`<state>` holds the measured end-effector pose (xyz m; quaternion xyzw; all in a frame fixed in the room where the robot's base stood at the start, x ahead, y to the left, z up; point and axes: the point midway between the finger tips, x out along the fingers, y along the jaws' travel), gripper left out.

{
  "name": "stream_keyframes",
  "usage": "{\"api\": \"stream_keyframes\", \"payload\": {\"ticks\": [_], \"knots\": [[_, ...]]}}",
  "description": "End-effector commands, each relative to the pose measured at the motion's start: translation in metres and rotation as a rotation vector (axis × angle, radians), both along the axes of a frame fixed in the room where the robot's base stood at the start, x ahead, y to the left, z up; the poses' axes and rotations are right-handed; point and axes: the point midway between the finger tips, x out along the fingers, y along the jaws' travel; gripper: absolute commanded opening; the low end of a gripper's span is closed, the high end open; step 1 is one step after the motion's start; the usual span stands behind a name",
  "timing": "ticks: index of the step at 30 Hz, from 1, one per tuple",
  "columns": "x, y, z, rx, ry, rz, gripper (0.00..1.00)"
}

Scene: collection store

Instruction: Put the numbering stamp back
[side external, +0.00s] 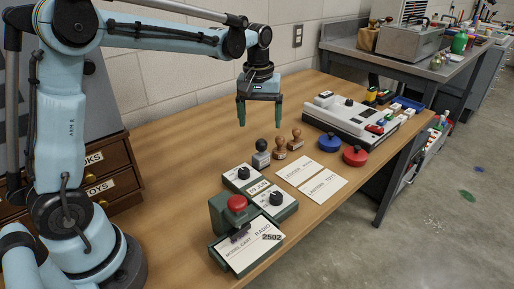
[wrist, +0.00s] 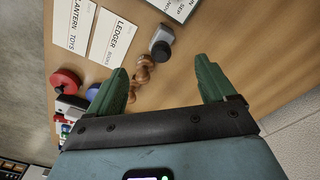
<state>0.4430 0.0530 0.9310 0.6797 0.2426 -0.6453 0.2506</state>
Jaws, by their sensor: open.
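No label marks the numbering stamp. A grey block stamp with a black knob (side external: 261,157) stands upright on the table, left of two wooden-handled stamps (side external: 288,145). The grey block stamp also shows in the wrist view (wrist: 161,43), just beyond my fingertips. A green press with a red knob (side external: 232,214) stands at the front, over a card (side external: 250,247) printed with 2502. I cannot tell which of these the task means. My gripper (side external: 259,117) is open and empty, with green fingers pointing down, above the table behind the stamps. It also shows in the wrist view (wrist: 160,67).
Blue (side external: 330,142) and red (side external: 355,156) round pads lie farther right. A grey machine (side external: 343,118) stands behind them. The table behind the stamps is clear.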

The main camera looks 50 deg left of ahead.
Motion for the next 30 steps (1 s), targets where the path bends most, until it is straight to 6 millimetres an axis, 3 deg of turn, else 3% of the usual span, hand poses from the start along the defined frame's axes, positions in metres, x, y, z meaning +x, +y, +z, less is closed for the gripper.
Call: {"api": "stream_keyframes", "payload": {"ticks": [6, 12, 21, 30], "knots": [[-0.041, -0.018, 0.023, 0.032, -0.137, -0.176, 0.84], [-0.080, -0.032, 0.029, 0.079, -0.271, -0.344, 0.84], [-0.134, -0.048, 0.014, 0.173, -0.457, -0.577, 0.84], [-0.154, -0.053, -0.001, 0.230, -0.542, -0.683, 0.84]]}}
